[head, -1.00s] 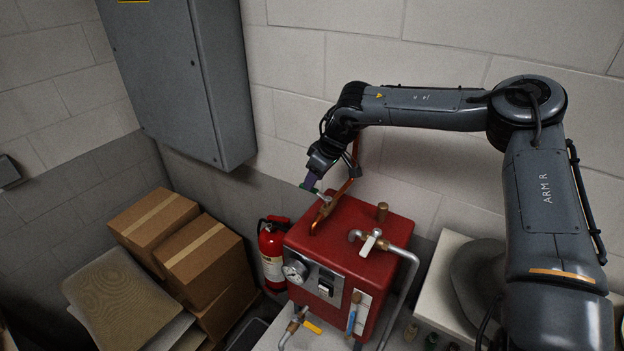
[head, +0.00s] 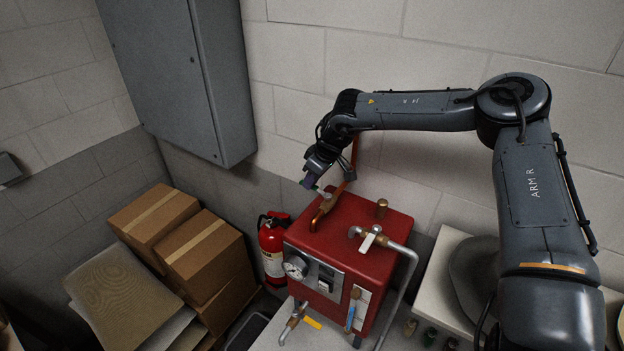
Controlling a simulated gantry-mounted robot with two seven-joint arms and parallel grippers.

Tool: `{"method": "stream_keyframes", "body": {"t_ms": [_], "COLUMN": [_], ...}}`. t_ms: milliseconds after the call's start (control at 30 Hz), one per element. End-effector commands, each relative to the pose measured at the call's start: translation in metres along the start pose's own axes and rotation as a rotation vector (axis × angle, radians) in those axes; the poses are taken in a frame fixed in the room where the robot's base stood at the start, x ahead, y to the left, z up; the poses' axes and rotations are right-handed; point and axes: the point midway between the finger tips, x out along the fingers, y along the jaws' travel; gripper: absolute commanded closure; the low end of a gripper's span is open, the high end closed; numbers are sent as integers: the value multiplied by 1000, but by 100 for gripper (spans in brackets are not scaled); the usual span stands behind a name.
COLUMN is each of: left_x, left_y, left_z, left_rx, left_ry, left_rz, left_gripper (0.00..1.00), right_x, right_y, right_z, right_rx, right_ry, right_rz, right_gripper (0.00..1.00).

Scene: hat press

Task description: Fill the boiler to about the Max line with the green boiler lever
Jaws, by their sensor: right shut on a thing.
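The red boiler (head: 368,262) stands on a white surface, with a gauge (head: 296,267), a dark switch panel and a pale level strip (head: 361,306) on its front. The green boiler lever (head: 310,184) sits at the valve on the copper pipe (head: 323,212) above the boiler's back left; only a small green part shows. My right gripper (head: 311,179) is at this lever, shut on it, and its fingers hide most of it. The level in the strip is too small to read. My left gripper is not in view.
A white-handled valve (head: 368,240) with a grey pipe sits on the boiler's right side. A yellow-handled tap (head: 311,322) and a blue handle (head: 350,318) are in front. A fire extinguisher (head: 271,250) and cardboard boxes (head: 206,256) stand to the left. A grey cabinet (head: 178,75) hangs above.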

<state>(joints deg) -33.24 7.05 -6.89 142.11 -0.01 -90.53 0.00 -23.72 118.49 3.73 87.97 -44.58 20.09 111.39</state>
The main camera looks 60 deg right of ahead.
Motion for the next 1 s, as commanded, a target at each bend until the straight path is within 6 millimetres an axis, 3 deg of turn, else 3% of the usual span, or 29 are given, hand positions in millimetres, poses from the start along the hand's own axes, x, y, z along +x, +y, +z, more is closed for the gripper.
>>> {"method": "stream_keyframes", "body": {"t_ms": [533,1000], "left_x": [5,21], "left_y": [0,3], "left_z": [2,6], "left_rx": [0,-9], "left_ry": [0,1], "left_rz": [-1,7], "left_gripper": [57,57], "right_x": [1,0], "right_y": [-3,-19], "right_z": [0,4], "right_rx": [-45,-342], "right_ry": [1,1], "right_rz": [-20,-143], "right_gripper": [100,100]}}
